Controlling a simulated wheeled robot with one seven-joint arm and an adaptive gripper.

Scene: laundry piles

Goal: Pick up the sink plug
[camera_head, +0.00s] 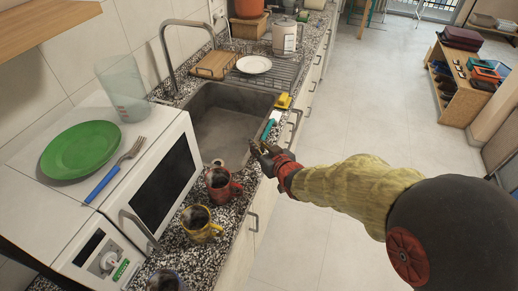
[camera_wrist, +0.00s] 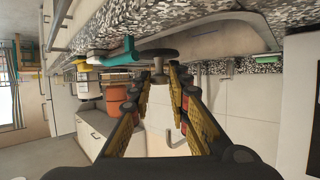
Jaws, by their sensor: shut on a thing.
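The sink plug (camera_wrist: 158,53) shows in the wrist view as a dark round disc with a short stem, just beyond my fingertips. My gripper (camera_wrist: 159,76) is shut on it, with the stem between the two fingertips. In the head view my gripper (camera_head: 262,152) is at the front edge of the speckled counter, right of the grey sink (camera_head: 225,122). The plug is too small and too covered by the fingers to make out clearly there.
A teal-handled thing (camera_head: 268,129) and a yellow sponge-like thing (camera_head: 283,101) lie along the sink's front edge. A red mug (camera_head: 222,190) and a yellow mug (camera_head: 200,226) stand near my gripper. A white microwave (camera_head: 150,190) is at left.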

